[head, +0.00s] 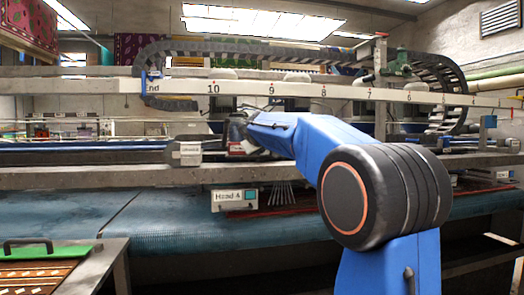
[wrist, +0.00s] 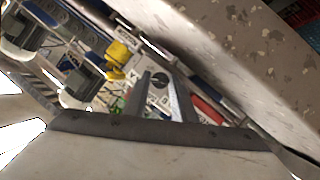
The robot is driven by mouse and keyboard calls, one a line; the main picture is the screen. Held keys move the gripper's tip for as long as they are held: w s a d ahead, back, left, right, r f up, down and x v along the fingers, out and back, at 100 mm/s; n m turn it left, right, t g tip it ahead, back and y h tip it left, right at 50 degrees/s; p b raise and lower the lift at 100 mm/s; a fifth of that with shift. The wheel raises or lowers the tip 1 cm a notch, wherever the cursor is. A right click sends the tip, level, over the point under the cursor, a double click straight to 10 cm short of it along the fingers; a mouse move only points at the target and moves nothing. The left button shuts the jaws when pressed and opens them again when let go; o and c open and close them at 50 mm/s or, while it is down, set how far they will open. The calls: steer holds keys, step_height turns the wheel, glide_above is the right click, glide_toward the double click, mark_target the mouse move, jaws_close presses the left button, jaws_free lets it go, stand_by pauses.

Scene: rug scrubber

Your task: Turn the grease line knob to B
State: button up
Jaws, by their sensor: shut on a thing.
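In the wrist view my gripper (wrist: 161,85) reaches its two grey fingers toward a pale panel with small printed marks. A small dark round knob (wrist: 159,79) sits between the fingertips, and the fingers are shut on it. I take it for the grease line knob. Its pointer and the letter it faces are too small to read. In the head view my blue arm reaches to the machine's beam, and the gripper and knob are hidden behind it.
In the wrist view a yellow part (wrist: 119,52) is left of the fingers and a red bar (wrist: 208,112) right. A speckled beam (wrist: 235,45) runs close by. In the head view the Head A box (head: 235,199) hangs under the rail (head: 100,178).

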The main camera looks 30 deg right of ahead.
steer(key=shift+f+n+h, duration=0.1)
steer(key=shift+n+h, duration=0.2)
steer(key=shift+n, duration=0.2)
steer(key=o, duration=1)
steer(key=shift+a, duration=0.1)
steer(key=v, duration=1.7)
steer(key=shift+s+a, duration=0.1)
